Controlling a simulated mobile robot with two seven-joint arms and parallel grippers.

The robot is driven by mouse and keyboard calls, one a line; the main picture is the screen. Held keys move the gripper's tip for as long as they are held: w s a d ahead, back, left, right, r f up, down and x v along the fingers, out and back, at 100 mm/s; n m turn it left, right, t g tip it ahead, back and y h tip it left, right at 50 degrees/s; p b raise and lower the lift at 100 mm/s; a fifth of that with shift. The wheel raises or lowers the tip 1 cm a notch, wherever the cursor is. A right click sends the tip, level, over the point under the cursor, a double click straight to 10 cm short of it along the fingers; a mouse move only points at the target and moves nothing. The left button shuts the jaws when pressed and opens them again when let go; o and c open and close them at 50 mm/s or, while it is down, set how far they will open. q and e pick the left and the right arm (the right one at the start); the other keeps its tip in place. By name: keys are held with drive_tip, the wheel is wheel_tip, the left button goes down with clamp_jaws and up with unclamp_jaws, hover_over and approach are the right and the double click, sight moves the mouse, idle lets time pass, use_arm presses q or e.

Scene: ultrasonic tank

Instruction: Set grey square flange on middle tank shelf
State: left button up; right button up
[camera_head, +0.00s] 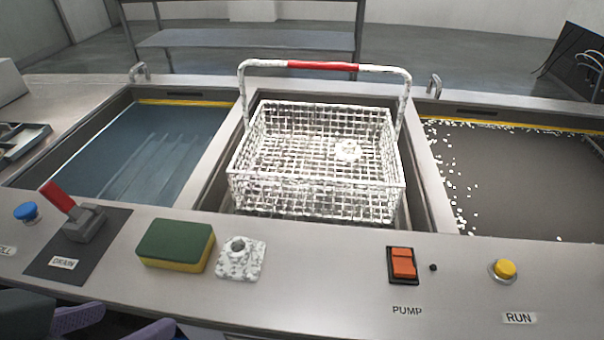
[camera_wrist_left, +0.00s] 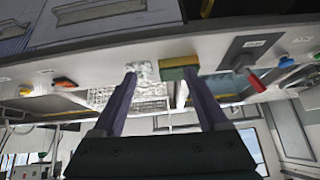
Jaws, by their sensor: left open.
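A square flange with a raised round hub (camera_head: 241,258), white and grey speckled, lies on the front counter just right of the sponge. It also shows in the left wrist view (camera_wrist_left: 144,72), near one fingertip. The middle tank (camera_head: 212,187) holds a white wire basket (camera_head: 317,187) with a raised red-grip handle; I cannot make out a shelf inside it. My left gripper (camera_head: 113,326) is at the bottom left edge of the head view, its purple fingers apart and empty. In the wrist view the open fingers (camera_wrist_left: 160,76) point towards the flange and sponge. My right gripper is not in view.
A green and yellow sponge (camera_head: 176,245) sits left of the flange. A red drain lever (camera_head: 70,208), blue button (camera_head: 27,212), orange pump switch (camera_head: 402,264) and yellow run button (camera_head: 503,269) line the counter. A whitish piece (camera_head: 348,150) lies in the basket.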

sight(235, 258)
use_arm(q)
drive_tip(key=w+d+f+t+b, duration=0.1)
drive_tip(key=w+f+t+b, duration=0.1)
drive_tip(key=b, duration=0.1)
drive_tip(key=w+d+f+t+b, duration=0.2)
drive_tip(key=f+b, duration=0.1)
drive_tip(key=b, duration=0.1)
drive_tip(key=w+d+f+t+b, duration=0.2)
drive_tip(key=w+b, duration=0.1)
drive_tip(key=shift+w+f+b, duration=0.1)
drive_tip(key=shift+f+b, duration=0.2)
drive_tip(key=shift+b, duration=0.05)
drive_tip(key=shift+w+d+r+t, duration=0.1)
drive_tip(key=shift+w+d+t, duration=0.1)
drive_tip(key=shift+d+t, duration=0.1)
drive_tip(key=shift+w+d+h, duration=0.1)
drive_tip(key=shift+w+h, duration=0.2)
drive_tip(key=shift+w, duration=0.05)
drive_tip(key=x, duration=0.2)
drive_tip(key=b+x, duration=0.1)
drive_tip(key=x, duration=0.1)
drive_tip(key=shift+w+r, duration=0.1)
drive_tip(key=shift+r, duration=0.15)
drive_tip(key=x, duration=0.3)
drive_tip(key=r+b+x, duration=0.1)
drive_tip(key=x, duration=0.1)
drive_tip(key=shift+w, duration=0.2)
clamp_jaws()
